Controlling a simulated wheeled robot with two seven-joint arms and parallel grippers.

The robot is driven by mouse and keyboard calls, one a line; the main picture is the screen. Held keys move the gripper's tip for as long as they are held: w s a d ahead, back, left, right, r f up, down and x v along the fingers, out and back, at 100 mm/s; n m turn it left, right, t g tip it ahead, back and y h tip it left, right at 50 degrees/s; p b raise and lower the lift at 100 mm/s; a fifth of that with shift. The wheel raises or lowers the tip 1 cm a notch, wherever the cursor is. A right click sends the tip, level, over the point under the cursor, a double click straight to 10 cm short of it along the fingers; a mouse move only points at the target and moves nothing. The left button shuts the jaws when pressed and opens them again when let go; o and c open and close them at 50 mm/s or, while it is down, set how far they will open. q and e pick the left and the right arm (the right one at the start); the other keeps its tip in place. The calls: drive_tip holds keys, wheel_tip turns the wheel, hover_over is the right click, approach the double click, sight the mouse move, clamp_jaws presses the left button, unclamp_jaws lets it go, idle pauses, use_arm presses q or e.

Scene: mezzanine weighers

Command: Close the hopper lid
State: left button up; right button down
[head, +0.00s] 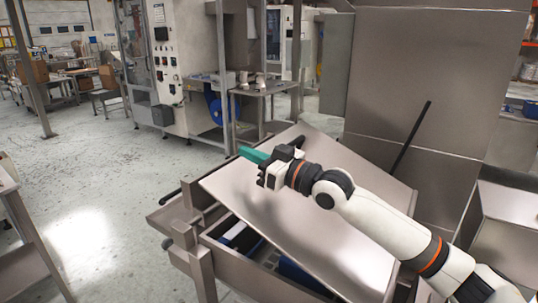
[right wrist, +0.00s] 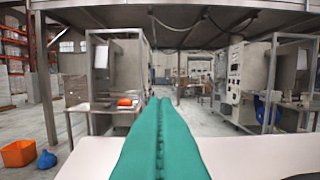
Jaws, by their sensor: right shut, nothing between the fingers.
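The hopper lid (head: 285,215) is a large flat metal panel in the middle of the head view. It sits at a slant over the hopper (head: 207,262), with an open gap along its front where blue things show inside. My right gripper (head: 253,155), with teal fingers, is shut and empty at the lid's far left edge. My right forearm crosses above the lid and hides part of it. In the right wrist view the shut fingers (right wrist: 160,135) point ahead, with a pale surface below them on both sides. I cannot tell whether they touch the lid. My left gripper is out of view.
A tall metal panel (head: 440,70) stands behind the lid, with a thin black rod (head: 411,135) in front of it. A metal bin (head: 505,225) is at the right. Machines and a small table (head: 265,88) stand further back. Open floor (head: 90,180) lies at the left.

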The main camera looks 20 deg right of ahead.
sight(239, 172)
drive_tip(key=shift+r+x, duration=0.2)
drive_tip(key=shift+x, duration=0.95)
drive_tip(key=shift+w+a+f+p, duration=0.2)
drive_tip(key=shift+f+p, duration=0.1)
drive_tip(key=shift+f, duration=0.3)
drive_tip(key=shift+w+a+f+p, duration=0.15)
drive_tip(key=shift+f+p, duration=0.15)
drive_tip(key=shift+f, duration=0.35)
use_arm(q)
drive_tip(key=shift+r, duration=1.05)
use_arm(e)
drive_tip(key=shift+w+a+f, duration=0.1)
drive_tip(key=shift+w+f, duration=0.1)
drive_tip(key=shift+f, duration=0.65)
